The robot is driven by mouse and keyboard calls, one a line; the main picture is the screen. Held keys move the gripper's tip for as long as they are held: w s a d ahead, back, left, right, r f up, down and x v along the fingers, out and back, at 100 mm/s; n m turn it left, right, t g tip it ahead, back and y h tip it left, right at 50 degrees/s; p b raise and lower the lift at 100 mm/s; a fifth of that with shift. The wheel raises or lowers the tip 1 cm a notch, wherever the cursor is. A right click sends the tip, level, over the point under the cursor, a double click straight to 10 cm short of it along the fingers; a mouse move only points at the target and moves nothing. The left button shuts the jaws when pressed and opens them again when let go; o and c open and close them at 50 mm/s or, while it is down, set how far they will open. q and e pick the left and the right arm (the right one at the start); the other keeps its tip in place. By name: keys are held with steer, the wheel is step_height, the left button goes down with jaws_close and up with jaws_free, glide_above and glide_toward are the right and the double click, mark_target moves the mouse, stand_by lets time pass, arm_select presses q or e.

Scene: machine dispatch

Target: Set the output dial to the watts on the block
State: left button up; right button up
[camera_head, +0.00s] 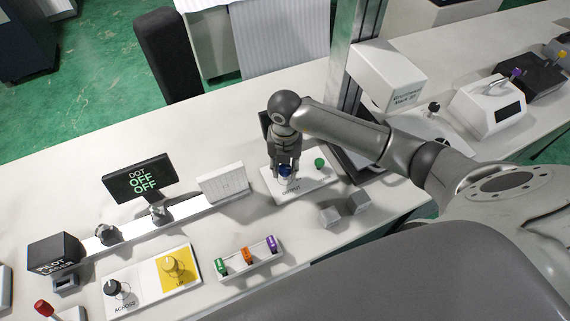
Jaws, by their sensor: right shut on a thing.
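The dial's pointer and scale cannot be made out. My left gripper is not in view.
A green knob (320,162) is beside the dial. A dark screen (140,180) reads "DOT OFF OFF". A white tray (251,267) holds green, orange and purple pieces. A white and yellow panel (150,285) carries two knobs. A grey column (349,60) stands behind my right arm.

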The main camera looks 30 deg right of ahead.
steer(key=shift+c, duration=0.4)
steer(key=n+b, duration=0.2)
steer(key=shift+f+n+b, duration=0.15)
steer(key=shift+n+b, duration=0.2)
steer(key=shift+n, duration=0.05)
steer(key=n+b, duration=0.4)
steer(key=shift+w+d, duration=0.1)
steer(key=n+b, duration=0.3)
steer(key=shift+r+n+b, duration=0.2)
steer(key=shift+n+b, duration=0.55)
steer(key=shift+n, duration=0.25)
steer(key=o, duration=1)
steer(key=shift+o, duration=0.2)
